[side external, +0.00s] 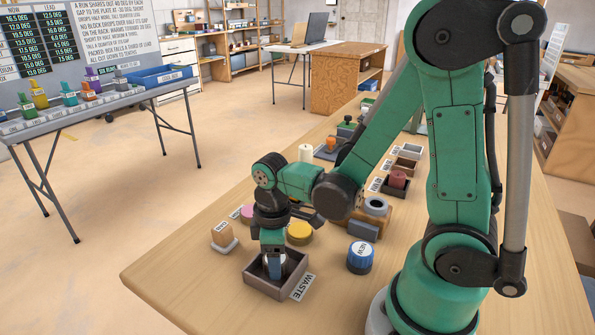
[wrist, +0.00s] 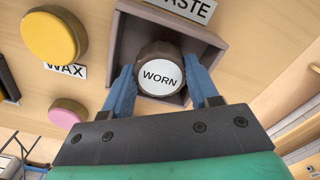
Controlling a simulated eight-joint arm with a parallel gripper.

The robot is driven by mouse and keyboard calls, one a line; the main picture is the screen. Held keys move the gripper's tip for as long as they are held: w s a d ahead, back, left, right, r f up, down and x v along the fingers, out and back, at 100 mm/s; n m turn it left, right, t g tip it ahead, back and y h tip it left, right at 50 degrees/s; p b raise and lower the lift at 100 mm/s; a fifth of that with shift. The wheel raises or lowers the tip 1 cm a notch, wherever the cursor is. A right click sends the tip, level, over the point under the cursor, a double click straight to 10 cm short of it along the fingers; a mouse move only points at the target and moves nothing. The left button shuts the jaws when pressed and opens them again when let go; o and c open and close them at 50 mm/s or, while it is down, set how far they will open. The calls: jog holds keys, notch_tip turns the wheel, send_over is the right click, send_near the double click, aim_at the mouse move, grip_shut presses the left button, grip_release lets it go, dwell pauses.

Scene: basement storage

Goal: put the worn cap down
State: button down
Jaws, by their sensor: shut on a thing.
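The worn cap (wrist: 159,77) is dark and round, with a white top label reading WORN. My gripper (wrist: 163,88) is shut on it, one blue finger on each side. In the wrist view the cap is inside the outline of the dark square WASTE tray (wrist: 122,45). In the side view my gripper (side external: 273,262) points down into the tray (side external: 268,289), and the fingers mostly hide the cap. I cannot tell whether the cap touches the tray floor.
A blue NEW cap (side external: 360,258) stands right of the tray. A yellow disc (side external: 299,233) and a pink disc (wrist: 69,112) lie near the WAX label (wrist: 65,70). A small wooden block (side external: 223,235) on a pale base is at the left. The table's front-left corner is clear.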

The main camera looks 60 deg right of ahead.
jog(key=shift+f, duration=0.1)
jog(key=shift+c, duration=2.4)
grip_release()
notch_tip(320, 180, up, 12)
jog(key=w+m+t, duration=0.1)
jog(key=m+t, duration=0.5)
jog(key=t, duration=0.1)
jog(key=shift+w+a, duration=0.25)
jog(key=shift+w, duration=0.1)
